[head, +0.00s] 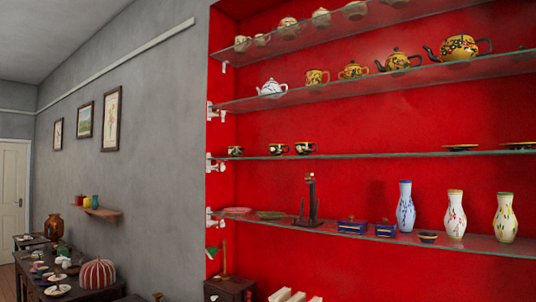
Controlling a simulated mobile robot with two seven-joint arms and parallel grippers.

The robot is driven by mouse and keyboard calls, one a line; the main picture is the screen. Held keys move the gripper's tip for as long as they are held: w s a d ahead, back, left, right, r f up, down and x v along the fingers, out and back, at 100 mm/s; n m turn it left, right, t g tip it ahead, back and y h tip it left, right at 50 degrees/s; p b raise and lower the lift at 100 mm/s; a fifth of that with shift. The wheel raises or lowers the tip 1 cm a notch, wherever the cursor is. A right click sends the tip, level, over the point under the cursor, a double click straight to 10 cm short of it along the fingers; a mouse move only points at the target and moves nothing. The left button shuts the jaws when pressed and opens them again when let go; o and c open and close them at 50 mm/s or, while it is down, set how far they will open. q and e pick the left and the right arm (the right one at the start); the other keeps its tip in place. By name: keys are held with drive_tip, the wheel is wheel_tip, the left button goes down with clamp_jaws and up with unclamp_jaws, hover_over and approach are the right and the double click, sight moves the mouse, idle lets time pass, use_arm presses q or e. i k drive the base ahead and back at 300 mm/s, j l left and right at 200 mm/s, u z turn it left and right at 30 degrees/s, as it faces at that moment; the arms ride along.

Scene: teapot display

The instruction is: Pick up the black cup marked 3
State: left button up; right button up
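Three small dark cups with pale patterns stand on the middle glass shelf (400,155) against the red wall. One cup (236,151) is at the shelf's left end. A second cup (278,149) and a third cup (305,148) stand close together to its right. They are too small for me to read any number, so I cannot tell which is marked 3. Neither of my grippers is in view.
Teapots (458,47) and other cups fill the upper shelves. The lower shelf holds a dark upright object (310,200), blue boxes (352,227) and vases (455,213). A cluttered dark table (95,296) with a striped dome (97,274) stands at lower left.

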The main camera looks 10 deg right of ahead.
sight(276, 150)
drive_tip(key=i+j, duration=0.9)
drive_tip(key=i, duration=0.15)
drive_tip(key=l+z, duration=0.05)
